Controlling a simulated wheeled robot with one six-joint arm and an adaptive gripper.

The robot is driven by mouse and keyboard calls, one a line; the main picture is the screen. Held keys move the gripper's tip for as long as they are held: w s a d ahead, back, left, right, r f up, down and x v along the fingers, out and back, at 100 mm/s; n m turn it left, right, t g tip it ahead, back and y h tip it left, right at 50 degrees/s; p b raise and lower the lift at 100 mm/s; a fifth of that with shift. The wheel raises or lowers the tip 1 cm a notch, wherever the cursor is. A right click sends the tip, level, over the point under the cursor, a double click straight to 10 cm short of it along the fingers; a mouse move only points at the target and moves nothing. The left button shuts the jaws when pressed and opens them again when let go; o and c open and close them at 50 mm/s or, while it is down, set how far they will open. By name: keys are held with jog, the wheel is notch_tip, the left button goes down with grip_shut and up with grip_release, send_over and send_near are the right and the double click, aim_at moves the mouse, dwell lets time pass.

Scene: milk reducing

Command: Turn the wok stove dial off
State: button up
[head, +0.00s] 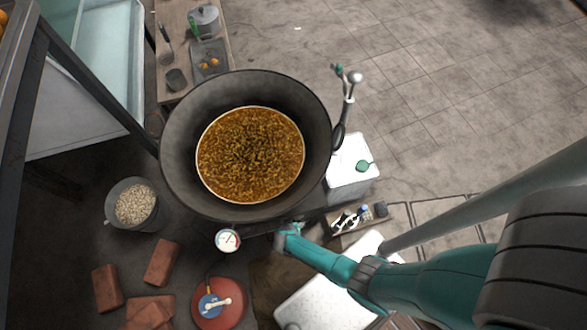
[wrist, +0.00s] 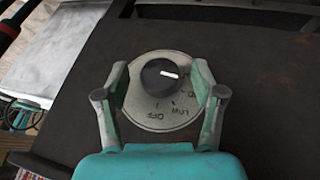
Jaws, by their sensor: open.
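The dial is a black round knob (wrist: 162,75) on a pale round plate (wrist: 160,119) with OFF and LOW markings, seen in the wrist view. The knob's white mark points to the right, away from the OFF label at the plate's bottom. My gripper (wrist: 160,70) is open, with one finger on each side of the knob; whether either touches it I cannot tell. In the head view, my gripper (head: 284,236) is at the stove's front, just below the large black wok (head: 180,115) full of brown simmering food. The dial is hidden there.
A white-faced gauge (head: 228,240) is left of my gripper, above a red gas cylinder (head: 219,312) with a blue regulator. Bricks (head: 162,262) and a bucket of pale grains (head: 136,205) stand further left. A white-topped box (head: 350,170) stands right of the wok.

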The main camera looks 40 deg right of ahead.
jog(key=shift+c, duration=0.3)
jog(key=c, duration=1.1)
jog(key=shift+s+d+y, duration=0.15)
jog(key=shift+y, duration=0.55)
jog(key=shift+t, duration=0.3)
jog(key=o, duration=1.2)
jog(key=shift+c, duration=0.2)
jog(key=shift+r, duration=0.1)
jog(key=v, duration=1.2)
